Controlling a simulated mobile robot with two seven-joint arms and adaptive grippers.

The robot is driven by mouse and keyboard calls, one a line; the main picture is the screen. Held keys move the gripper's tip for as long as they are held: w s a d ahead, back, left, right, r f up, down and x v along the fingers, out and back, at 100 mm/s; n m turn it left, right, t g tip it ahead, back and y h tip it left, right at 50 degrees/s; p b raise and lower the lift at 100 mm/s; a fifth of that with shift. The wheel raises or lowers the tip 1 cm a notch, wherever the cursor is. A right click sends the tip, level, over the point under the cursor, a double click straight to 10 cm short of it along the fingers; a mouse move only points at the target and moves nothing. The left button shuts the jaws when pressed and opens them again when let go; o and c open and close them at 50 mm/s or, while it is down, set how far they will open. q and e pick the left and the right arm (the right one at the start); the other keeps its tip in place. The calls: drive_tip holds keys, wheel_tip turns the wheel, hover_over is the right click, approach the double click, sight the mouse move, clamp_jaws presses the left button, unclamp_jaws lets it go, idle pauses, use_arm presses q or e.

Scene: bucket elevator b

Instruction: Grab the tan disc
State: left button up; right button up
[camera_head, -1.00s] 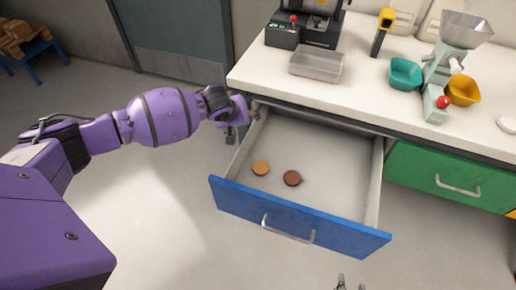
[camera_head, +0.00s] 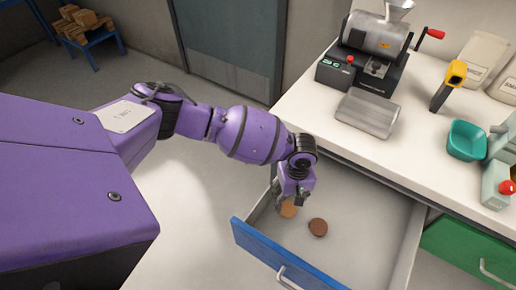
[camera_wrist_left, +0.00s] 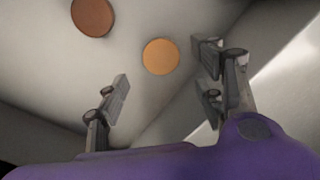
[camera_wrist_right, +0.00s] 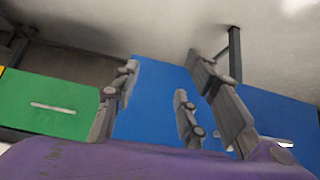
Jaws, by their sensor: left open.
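The tan disc (camera_head: 288,209) lies flat in the open blue drawer, near its left wall, partly hidden by my left gripper in the head view. In the left wrist view the tan disc (camera_wrist_left: 161,57) shows whole, ahead of the fingers and nearer the right one. My left gripper (camera_head: 292,204) points down over the drawer; its fingers (camera_wrist_left: 165,95) are apart with nothing between them. A brown disc (camera_head: 318,227) lies to the right of the tan one, also seen in the left wrist view (camera_wrist_left: 92,17). My right gripper (camera_wrist_right: 163,95) has its fingers apart and empty, facing the drawer fronts.
The blue drawer front (camera_head: 285,262) stands out from the counter (camera_head: 315,117). A green drawer (camera_head: 468,252) is at the right. The rest of the drawer floor is clear.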

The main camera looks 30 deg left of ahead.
sight(289, 208)
use_arm(q)
drive_tip(key=shift+w, duration=0.4)
drive_tip(key=shift+f, duration=0.3)
wheel_tip(289, 208, down, 7)
drive_tip(key=shift+s+r+b, duration=0.1)
drive_tip(key=shift+b, duration=0.55)
drive_tip(key=shift+c, duration=0.3)
drive_tip(key=c, duration=1.1)
